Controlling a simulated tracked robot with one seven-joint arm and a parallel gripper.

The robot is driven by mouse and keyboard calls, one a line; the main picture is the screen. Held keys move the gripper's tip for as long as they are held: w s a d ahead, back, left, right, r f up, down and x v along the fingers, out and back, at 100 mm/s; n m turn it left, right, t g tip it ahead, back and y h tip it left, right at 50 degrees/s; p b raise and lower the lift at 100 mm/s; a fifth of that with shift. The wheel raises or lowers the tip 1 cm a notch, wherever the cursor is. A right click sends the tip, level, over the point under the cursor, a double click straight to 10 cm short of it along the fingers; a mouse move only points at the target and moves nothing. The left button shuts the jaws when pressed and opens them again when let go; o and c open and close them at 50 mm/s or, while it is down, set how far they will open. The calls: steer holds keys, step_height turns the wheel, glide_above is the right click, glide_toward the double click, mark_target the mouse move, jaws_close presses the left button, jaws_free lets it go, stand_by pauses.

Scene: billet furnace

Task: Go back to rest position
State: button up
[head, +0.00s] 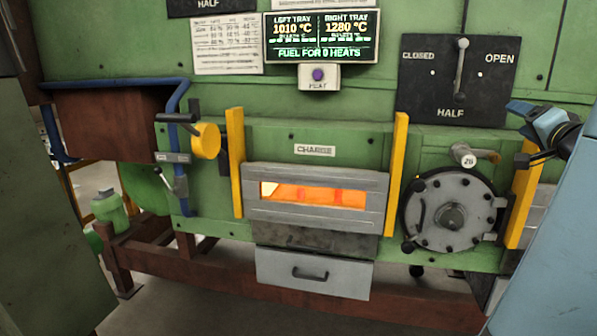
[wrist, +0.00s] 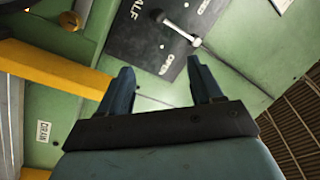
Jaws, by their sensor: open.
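My gripper (head: 522,132) is at the right of the head view, in front of the green furnace wall. Its two dark blue fingers are apart, with nothing between them. In the wrist view my gripper (wrist: 163,75) is also open and empty. The lever (head: 461,70) on the black plate (head: 420,90) marked CLOSED, HALF and OPEN stands upright, to the left of and above the gripper. In the wrist view a lever (wrist: 180,28) on a black plate (wrist: 150,45) lies beyond the fingertips, apart from them.
The charge door (head: 315,215) has a slot showing orange glow. A round grey hatch (head: 450,212) and yellow posts (head: 398,165) are near my gripper. A display (head: 320,38) reads left tray 1010 °C, right tray 1280 °C, fuel for 0 heats. A drawer (head: 313,273) sits below.

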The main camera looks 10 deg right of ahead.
steer(key=w+a+f+n+g+y, duration=0.1)
steer(key=a+f+n+g+y, duration=0.15)
steer(key=a, duration=0.55)
steer(key=a+f+n+g+y, duration=0.2)
steer(key=a+y, duration=0.2)
steer(key=a, duration=0.4)
steer(key=w+a+f+n+g+y, duration=0.1)
steer(key=a+f+n+g+y, duration=0.15)
steer(key=a, duration=0.55)
steer(key=s+a+f+n+g+h, duration=0.2)
steer(key=s+a+f+g, duration=0.1)
steer(key=s, duration=0.3)
steer(key=s+a+f+n+g+h, duration=0.2)
steer(key=s+a+f+g+h, duration=0.1)
steer(key=s+a, duration=0.3)
steer(key=shift+s+a+f+n+h, duration=0.3)
steer(key=shift+s+f, duration=0.3)
steer(key=shift+f, duration=0.2)
